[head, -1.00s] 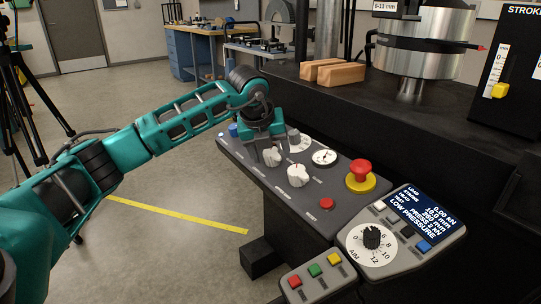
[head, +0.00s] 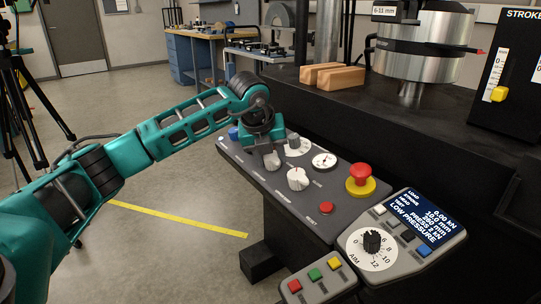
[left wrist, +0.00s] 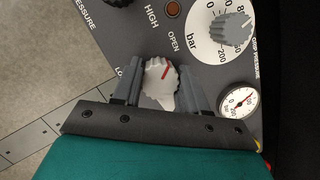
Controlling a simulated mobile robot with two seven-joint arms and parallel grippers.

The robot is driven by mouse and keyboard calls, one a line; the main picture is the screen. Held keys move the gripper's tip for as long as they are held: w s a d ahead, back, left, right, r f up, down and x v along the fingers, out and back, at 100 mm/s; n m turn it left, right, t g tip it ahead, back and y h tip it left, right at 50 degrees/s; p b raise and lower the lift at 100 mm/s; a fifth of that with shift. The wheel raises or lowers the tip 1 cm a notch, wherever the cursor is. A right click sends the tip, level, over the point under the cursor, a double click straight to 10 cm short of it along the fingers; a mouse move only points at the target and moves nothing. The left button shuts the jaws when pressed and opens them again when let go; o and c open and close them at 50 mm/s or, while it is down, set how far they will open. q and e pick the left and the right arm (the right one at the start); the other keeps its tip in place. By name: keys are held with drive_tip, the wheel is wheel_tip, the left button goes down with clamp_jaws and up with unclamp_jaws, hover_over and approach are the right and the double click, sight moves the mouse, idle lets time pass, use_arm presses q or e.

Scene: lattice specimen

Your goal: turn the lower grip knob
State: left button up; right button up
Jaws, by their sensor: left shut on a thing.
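The lower grip knob (left wrist: 161,78) is a white ribbed knob with a red pointer line, in the middle of the left wrist view. Its red line slants to the upper right, toward the side of the printed word OPEN. A label starting with LO is partly hidden beside it. My left gripper (left wrist: 155,88) has one grey finger on each side of the knob and is shut on it. In the head view my left gripper (head: 270,158) is down at the sloped grey panel (head: 262,178) and covers most of this knob. My right gripper is not in view.
A second white knob (head: 298,179) stands just right of my gripper. A grey pressure knob (head: 293,143), a gauge (head: 324,160), a red emergency button (head: 360,174) and a small red button (head: 326,208) are on the same panel. A display box (head: 420,216) lies farther right.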

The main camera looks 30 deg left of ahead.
use_arm(q)
drive_tip(key=shift+m, duration=0.4)
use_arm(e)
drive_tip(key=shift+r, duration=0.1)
use_arm(q)
drive_tip(key=m+p, duration=0.1)
drive_tip(key=m, duration=0.2)
drive_tip(key=shift+a+h, duration=0.1)
drive_tip(key=shift+h, duration=0.3)
drive_tip(key=m+h+p, duration=0.1)
drive_tip(key=m, duration=0.3)
drive_tip(key=shift+m+p, duration=0.3)
drive_tip(key=shift+p, duration=0.1)
drive_tip(key=m+p, duration=0.1)
drive_tip(key=m, duration=0.1)
drive_tip(key=shift+m+h, duration=0.4)
drive_tip(key=m+p, duration=0.1)
drive_tip(key=m, duration=0.2)
drive_tip(key=shift+m+h, duration=0.3)
drive_tip(key=shift+m, duration=0.1)
drive_tip(key=shift+m+g+h+p, duration=0.4)
drive_tip(key=shift+m+p, duration=0.05)
drive_tip(key=shift+m, duration=1.15)
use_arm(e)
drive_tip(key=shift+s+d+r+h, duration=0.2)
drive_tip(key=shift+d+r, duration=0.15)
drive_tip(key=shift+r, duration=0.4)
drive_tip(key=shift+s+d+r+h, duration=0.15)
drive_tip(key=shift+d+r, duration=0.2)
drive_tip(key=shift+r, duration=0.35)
